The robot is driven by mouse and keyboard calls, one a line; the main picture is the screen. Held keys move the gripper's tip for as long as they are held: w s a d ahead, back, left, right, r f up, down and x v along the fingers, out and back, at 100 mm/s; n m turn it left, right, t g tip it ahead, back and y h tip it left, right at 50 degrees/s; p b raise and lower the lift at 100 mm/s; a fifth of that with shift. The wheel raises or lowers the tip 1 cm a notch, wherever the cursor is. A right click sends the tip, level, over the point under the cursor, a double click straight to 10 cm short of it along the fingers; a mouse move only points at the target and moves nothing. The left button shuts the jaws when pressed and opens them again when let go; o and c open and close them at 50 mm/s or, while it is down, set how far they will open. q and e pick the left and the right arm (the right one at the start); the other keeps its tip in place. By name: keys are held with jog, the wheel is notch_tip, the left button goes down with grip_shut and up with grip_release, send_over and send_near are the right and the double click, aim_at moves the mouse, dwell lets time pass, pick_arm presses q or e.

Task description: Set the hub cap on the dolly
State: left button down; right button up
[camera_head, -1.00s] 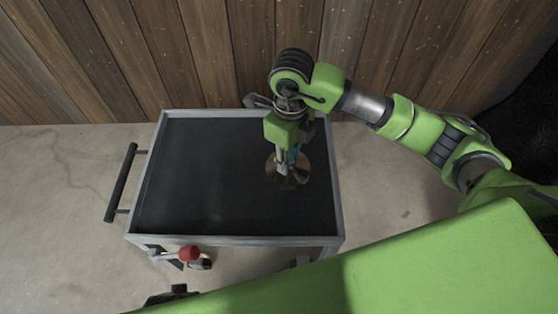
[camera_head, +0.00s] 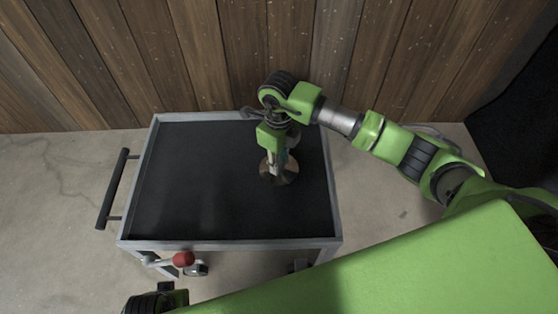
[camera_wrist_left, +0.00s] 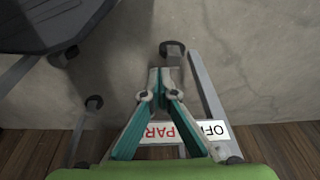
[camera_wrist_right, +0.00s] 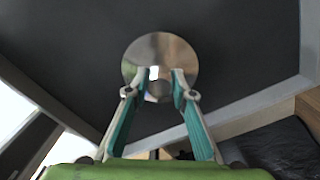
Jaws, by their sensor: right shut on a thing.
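The hub cap (camera_head: 287,177) is a shiny round metal disc over the right half of the dolly's dark top. My right gripper (camera_head: 277,165) points down from above with its fingers shut on the hub's middle. In the right wrist view, the hub cap (camera_wrist_right: 160,45) lies flat across the fingertips (camera_wrist_right: 160,82), with dark deck behind it. I cannot tell whether it touches the deck. The dolly (camera_head: 190,190) is a cart with a grey raised rim. My left gripper (camera_wrist_left: 161,80) is shut, fingertips close together and empty, low by the dolly's frame; its fingers are not clear in the head view.
A black push handle (camera_head: 112,188) is on the dolly's left side. A lever with a red knob (camera_head: 183,258) is at its front. A plank wall (camera_head: 200,60) stands behind. The deck's left half is clear.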

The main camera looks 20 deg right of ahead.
aim_at(279, 161)
pick_arm(q)
jog(key=shift+r, duration=0.1)
pick_arm(e)
jog(key=shift+f, duration=0.15)
jog(key=o, duration=1.1)
pick_arm(q)
jog(key=shift+r, duration=0.25)
pick_arm(e)
jog(key=shift+o, duration=0.2)
pick_arm(q)
jog(key=f, duration=0.2)
jog(key=s+f+p, duration=0.1)
jog(key=f, duration=0.2)
jog(key=shift+s+a+f, duration=0.1)
jog(key=shift+s+f, duration=0.15)
jog(key=shift+f, duration=0.15)
pick_arm(e)
notch_tip(279, 161, up, 12)
jog(key=shift+r, duration=0.2)
